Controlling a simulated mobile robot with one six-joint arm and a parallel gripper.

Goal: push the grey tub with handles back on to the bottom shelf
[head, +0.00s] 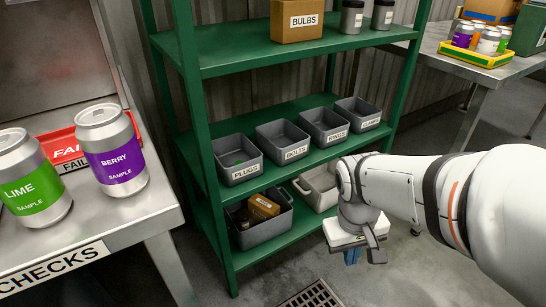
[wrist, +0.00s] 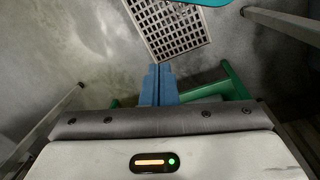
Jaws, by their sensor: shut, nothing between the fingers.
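The light grey tub with handles (head: 309,194) is on the bottom shelf (head: 285,236) of the green rack, to the right of a dark grey tub. A handle shows at its left end. My arm hides its right part, and I cannot tell how far it overhangs the shelf's front edge. My gripper (head: 352,257) is in front of the rack, low and just right of the tub, with its fingers pointing down. In the wrist view the blue fingers (wrist: 158,72) are together and empty above the floor. The tub cannot be made out there.
Labelled bins, including the plugs bin (head: 238,160), line the middle shelf above. A rack post (head: 205,165) stands at the left. A floor drain (head: 312,295) lies in front, with open floor around it.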

